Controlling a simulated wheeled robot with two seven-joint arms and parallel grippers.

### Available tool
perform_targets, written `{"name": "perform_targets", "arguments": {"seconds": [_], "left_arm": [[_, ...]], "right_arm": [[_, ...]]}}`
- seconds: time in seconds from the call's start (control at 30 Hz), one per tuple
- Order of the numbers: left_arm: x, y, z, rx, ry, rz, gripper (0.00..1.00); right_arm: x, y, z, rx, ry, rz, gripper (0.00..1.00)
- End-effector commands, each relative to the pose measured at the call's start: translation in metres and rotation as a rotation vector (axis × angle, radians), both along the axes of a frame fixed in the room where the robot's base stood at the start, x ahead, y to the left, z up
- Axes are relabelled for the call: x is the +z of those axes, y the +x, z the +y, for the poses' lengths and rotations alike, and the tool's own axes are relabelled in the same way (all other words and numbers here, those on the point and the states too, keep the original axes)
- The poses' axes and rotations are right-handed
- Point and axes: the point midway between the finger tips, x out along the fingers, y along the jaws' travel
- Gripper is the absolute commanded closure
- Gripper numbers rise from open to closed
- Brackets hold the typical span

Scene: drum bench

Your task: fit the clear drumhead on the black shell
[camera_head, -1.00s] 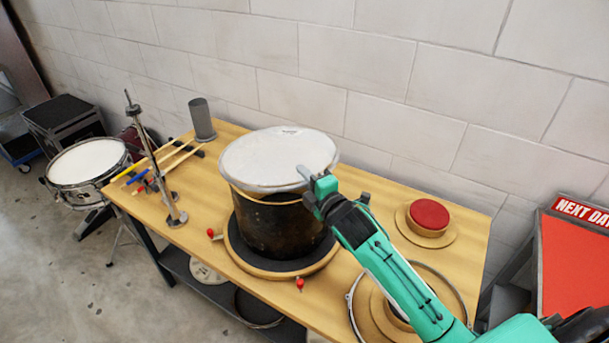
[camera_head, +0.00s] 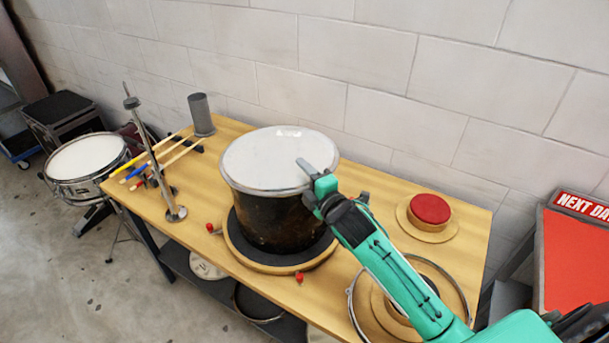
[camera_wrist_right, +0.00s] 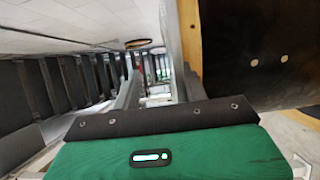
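The clear drumhead (camera_head: 265,158), whitish with a grey hoop, lies on top of the black shell (camera_head: 270,222). Its hoop sits around the shell's upper edge and looks about level, with no gap visible at the front. The shell stands upright on a round dark pad with a wooden rim (camera_head: 283,266). My right gripper (camera_head: 311,169) is at the drumhead's right edge, one finger above the head; it looks open. Its other finger is hidden in the head view. In the right wrist view the shell's dark side (camera_wrist_right: 260,50) fills the upper right. My left gripper is out of view.
A chrome stand (camera_head: 152,160), several sticks (camera_head: 180,150) and a grey cylinder (camera_head: 201,115) are on the left of the bench. A red-topped round piece (camera_head: 430,210) and a metal hoop (camera_head: 462,300) lie at the right. Small red-ended pieces (camera_head: 299,277) sit beside the pad.

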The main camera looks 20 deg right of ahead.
Motion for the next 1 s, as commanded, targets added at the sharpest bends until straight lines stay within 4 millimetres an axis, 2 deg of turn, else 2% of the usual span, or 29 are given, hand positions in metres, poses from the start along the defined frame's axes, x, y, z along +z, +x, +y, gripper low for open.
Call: {"name": "perform_targets", "arguments": {"seconds": [0.1,0.2,0.23,0.77,0.87,1.0], "left_arm": [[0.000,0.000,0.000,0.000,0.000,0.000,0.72],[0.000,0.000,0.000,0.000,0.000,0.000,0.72],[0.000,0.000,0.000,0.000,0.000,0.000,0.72],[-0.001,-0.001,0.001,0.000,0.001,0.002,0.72],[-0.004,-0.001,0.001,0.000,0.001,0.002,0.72],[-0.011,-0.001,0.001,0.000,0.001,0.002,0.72]], "right_arm": [[-0.002,0.000,0.000,0.000,-0.001,0.004,0.53],[-0.003,0.000,0.000,-0.001,0.000,0.005,0.33],[-0.003,0.000,0.000,-0.001,0.000,0.007,0.31],[-0.011,-0.001,0.001,0.000,-0.001,0.021,0.31],[-0.012,-0.006,0.000,0.000,-0.002,0.022,0.31],[-0.014,-0.022,-0.004,-0.001,-0.004,0.021,0.31]]}}
